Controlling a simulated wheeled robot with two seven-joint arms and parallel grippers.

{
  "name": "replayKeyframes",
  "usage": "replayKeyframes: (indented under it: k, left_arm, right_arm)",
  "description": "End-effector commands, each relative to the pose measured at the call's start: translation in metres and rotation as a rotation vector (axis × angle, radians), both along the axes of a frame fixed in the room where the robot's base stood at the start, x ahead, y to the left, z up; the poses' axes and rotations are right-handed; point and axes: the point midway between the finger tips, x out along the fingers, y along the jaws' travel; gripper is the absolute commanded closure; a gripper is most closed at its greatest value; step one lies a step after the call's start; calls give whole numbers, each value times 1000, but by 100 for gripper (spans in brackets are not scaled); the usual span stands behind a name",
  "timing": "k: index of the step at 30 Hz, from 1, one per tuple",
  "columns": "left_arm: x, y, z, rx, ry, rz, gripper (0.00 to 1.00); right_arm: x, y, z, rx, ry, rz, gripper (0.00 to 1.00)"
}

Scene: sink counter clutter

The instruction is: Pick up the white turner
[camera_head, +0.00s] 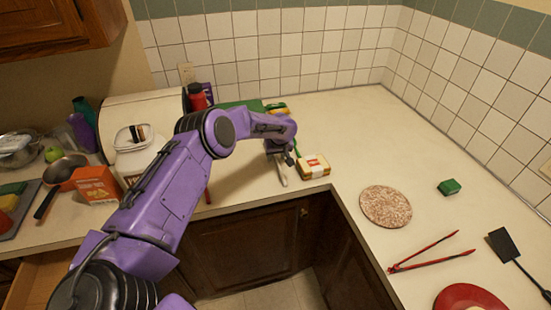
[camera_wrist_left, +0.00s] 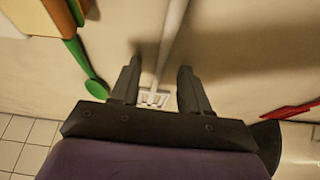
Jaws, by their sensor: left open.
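The white turner (camera_wrist_left: 172,38) lies on the counter in the left wrist view, its handle running up the picture and its slotted head (camera_wrist_left: 153,97) showing between my fingers. In the head view a part of the white turner (camera_head: 281,174) shows just below the gripper, near the counter's front edge. My left gripper (camera_wrist_left: 157,76) is open with one finger on either side of the turner; I cannot tell how high it is above it. The left gripper (camera_head: 281,153) also shows in the head view, its tips partly hidden. My right gripper is not in view.
A green spoon (camera_wrist_left: 84,68) lies close left of the fingers in the wrist view. A yellow and white package (camera_head: 314,167) is right of the gripper. A red utensil (camera_wrist_left: 290,110) lies to the wrist view's right. A round speckled board (camera_head: 386,206), red tongs (camera_head: 425,255) and black turner (camera_head: 504,245) lie farther right.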

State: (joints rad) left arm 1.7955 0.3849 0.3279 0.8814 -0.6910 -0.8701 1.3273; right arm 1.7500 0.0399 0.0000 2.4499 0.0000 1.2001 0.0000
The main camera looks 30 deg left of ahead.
Motion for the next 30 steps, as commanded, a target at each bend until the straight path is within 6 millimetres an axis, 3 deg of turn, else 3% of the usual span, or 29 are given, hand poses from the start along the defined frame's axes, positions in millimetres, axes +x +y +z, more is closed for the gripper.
replayKeyframes:
  k: [1, 5, 14, 19, 23, 30]
  left_arm:
    - [0, 0, 0, 0, 0, 1, 57]
    - [0, 0, 1, -1, -1, 0, 100]
    - [0, -1, 0, -1, 0, 0, 100]
    - [1, -1, 11, -1, -1, -1, 100]
    - [1, -1, 38, -1, -4, -2, 100]
    - [-44, -31, 99, 4, -5, -3, 100]
  right_arm:
    - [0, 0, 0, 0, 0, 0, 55]
    - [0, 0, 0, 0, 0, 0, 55]
    - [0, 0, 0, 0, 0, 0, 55]
    - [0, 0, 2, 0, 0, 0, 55]
    - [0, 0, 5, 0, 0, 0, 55]
    - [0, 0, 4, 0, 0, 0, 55]
